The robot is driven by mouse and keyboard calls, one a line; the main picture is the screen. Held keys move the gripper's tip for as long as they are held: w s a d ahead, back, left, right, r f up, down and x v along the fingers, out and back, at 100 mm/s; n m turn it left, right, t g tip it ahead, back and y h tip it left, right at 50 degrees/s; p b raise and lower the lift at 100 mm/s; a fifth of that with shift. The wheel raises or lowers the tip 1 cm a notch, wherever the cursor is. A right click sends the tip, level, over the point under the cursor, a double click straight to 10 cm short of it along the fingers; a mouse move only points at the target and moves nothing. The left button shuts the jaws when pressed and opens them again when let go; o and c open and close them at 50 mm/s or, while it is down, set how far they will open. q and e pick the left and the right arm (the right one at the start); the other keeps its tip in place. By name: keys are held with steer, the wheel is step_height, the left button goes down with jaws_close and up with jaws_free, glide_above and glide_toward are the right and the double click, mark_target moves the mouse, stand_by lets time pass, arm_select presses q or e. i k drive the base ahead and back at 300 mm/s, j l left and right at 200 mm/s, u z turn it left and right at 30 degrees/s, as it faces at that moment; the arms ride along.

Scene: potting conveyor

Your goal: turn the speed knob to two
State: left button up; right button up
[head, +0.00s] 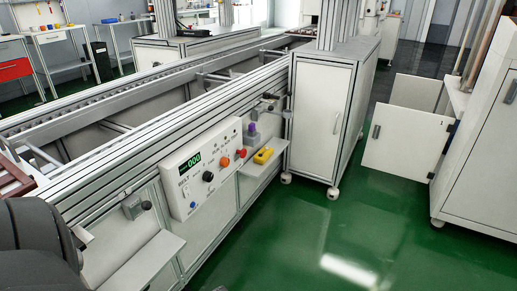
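The control panel (203,168) is a white sloped box on the side of the conveyor, with a green display (190,164) that reads 000. A black round knob (208,176) sits below the display, and an orange knob (224,162) sits to its right. A red button (241,153) is at the panel's right end and a blue button (193,204) at its lower left. The lettering is too small to read, so I cannot tell which knob is marked speed or where it points. A dark part of my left arm fills the lower left corner. Neither gripper shows.
The conveyor (120,138) runs from lower left to the back. A small shelf (258,169) right of the panel holds a yellow object (263,156) and a purple-topped one (252,129). An empty shelf (140,262) juts out below left. Green floor in front is clear.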

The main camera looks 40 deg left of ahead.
mark_target(225, 162)
steer(key=i+u, duration=0.25)
steer(key=i, duration=0.25)
steer(key=i+l+u, duration=0.2)
steer(key=i, duration=0.25)
steer(key=i+l+u, duration=0.25)
steer(key=i, duration=0.25)
steer(key=i+l+u, duration=0.2)
steer(key=u, duration=0.2)
steer(key=i+l+u, duration=0.25)
steer(key=u, duration=0.15)
steer(key=i+l+u, duration=0.2)
steer(key=l+u, duration=0.2)
